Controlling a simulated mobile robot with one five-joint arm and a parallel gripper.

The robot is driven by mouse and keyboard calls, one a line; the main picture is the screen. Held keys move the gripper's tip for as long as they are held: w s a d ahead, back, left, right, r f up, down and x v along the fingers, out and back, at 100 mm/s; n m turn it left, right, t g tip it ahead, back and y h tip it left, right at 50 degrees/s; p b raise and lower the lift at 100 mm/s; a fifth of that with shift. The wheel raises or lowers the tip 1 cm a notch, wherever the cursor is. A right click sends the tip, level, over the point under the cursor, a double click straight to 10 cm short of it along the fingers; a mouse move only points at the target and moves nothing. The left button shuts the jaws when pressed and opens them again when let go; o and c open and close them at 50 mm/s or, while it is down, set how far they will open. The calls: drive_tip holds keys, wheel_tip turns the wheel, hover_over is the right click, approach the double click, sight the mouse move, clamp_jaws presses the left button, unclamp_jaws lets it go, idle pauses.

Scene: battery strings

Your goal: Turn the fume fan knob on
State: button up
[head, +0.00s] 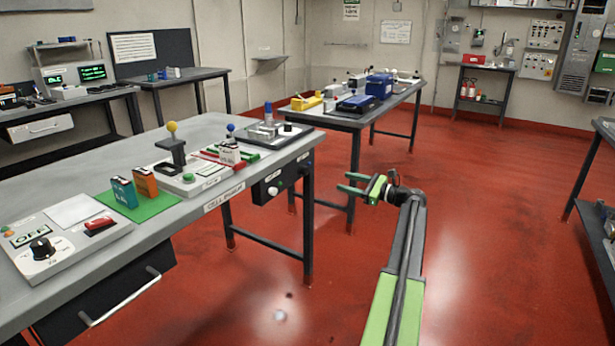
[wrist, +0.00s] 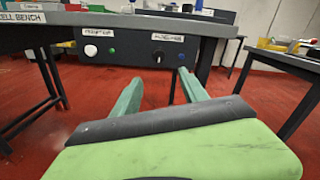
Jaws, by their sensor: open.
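A dark control panel (head: 288,183) hangs under the right end of the cell bench. In the wrist view it carries a white round knob (wrist: 90,50) on the left and a dark knob (wrist: 158,57) on the right, each under a white label. The labels are too small to read surely, so I cannot tell which knob is the fume fan's. My gripper (head: 342,182) is open and empty, to the right of the panel and apart from it. In the wrist view its two green fingers (wrist: 160,76) point towards the panel, with the dark knob between and beyond the tips.
The cell bench (head: 228,130) holds a panel with a black knob and "OFF" display (head: 28,238), a green mat (head: 150,208) with two boxes, and several fixtures. Bench legs stand below. A second table (head: 345,118) is behind. The red floor around my arm is clear.

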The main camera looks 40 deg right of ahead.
sight(307, 172)
drive_tip(key=x, duration=1.6)
drive_tip(key=shift+s+a+f, duration=0.1)
drive_tip(key=shift+a, duration=0.05)
drive_tip(key=shift+c, duration=0.4)
clamp_jaws()
